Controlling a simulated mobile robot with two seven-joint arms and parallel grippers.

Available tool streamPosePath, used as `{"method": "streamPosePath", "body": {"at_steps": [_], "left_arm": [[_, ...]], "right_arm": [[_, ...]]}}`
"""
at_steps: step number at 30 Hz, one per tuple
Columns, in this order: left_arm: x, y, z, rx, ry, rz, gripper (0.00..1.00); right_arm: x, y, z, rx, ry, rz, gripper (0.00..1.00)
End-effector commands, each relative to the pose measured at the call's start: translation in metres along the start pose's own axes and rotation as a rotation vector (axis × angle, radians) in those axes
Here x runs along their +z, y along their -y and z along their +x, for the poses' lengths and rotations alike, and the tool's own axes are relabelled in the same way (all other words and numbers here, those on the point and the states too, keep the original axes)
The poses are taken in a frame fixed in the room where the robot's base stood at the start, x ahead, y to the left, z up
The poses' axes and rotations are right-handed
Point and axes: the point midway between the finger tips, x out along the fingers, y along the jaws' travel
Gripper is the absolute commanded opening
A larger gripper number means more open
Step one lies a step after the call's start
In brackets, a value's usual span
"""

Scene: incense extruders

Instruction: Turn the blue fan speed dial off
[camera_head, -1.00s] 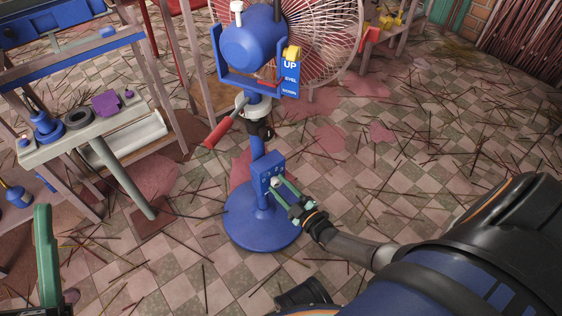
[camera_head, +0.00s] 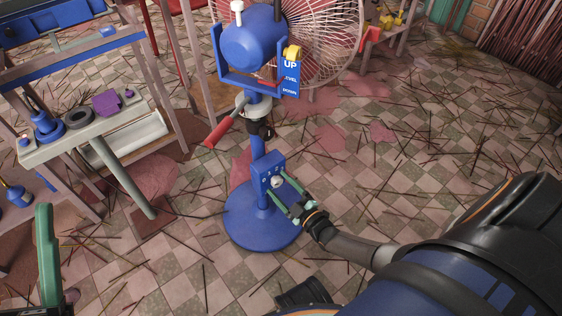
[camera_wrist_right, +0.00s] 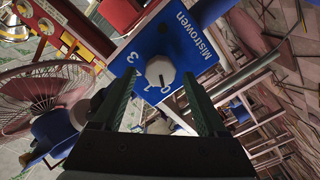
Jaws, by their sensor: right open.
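The blue fan (camera_head: 255,45) stands on a round blue base (camera_head: 250,225). A blue control box (camera_head: 263,163) sits low on its post, with a white round dial (camera_head: 277,182) on its face. In the right wrist view the dial (camera_wrist_right: 160,72) has a dark pointer mark, and 0, 1 and 3 are printed around it on the blue plate (camera_wrist_right: 190,45). My right gripper (camera_head: 281,188) is open, its green fingers on either side of the dial; contact cannot be told. One green finger of my left gripper (camera_head: 46,255) shows at lower left.
A red-handled crank (camera_head: 217,132) juts from the post above the box. A workbench (camera_head: 50,150) with small parts stands at left. Thin sticks lie scattered over the tiled floor (camera_head: 390,190).

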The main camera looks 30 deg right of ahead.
Motion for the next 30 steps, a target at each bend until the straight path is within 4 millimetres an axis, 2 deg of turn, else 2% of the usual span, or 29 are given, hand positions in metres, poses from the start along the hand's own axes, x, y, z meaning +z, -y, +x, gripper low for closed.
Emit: {"method": "streamPosePath", "body": {"at_steps": [5, 15, 19, 24, 30], "left_arm": [[-0.005, 0.003, 0.005, -0.002, -0.001, -0.004, 0.50], [-0.023, 0.013, 0.018, -0.013, -0.020, -0.020, 0.50], [-0.025, 0.016, 0.021, -0.015, -0.022, -0.020, 0.50], [-0.027, 0.017, 0.022, -0.012, -0.022, -0.020, 0.50], [-0.027, 0.016, 0.021, -0.011, -0.023, -0.019, 0.50]], "right_arm": [[-0.001, -0.001, -0.015, -0.002, 0.004, 0.001, 0.75], [-0.001, -0.001, -0.087, -0.003, 0.003, 0.000, 0.75], [-0.001, -0.001, -0.108, -0.001, 0.003, 0.000, 0.75], [0.000, 0.000, -0.123, -0.001, 0.001, 0.000, 0.75], [0.000, 0.000, -0.126, 0.000, 0.000, 0.000, 0.75]]}}
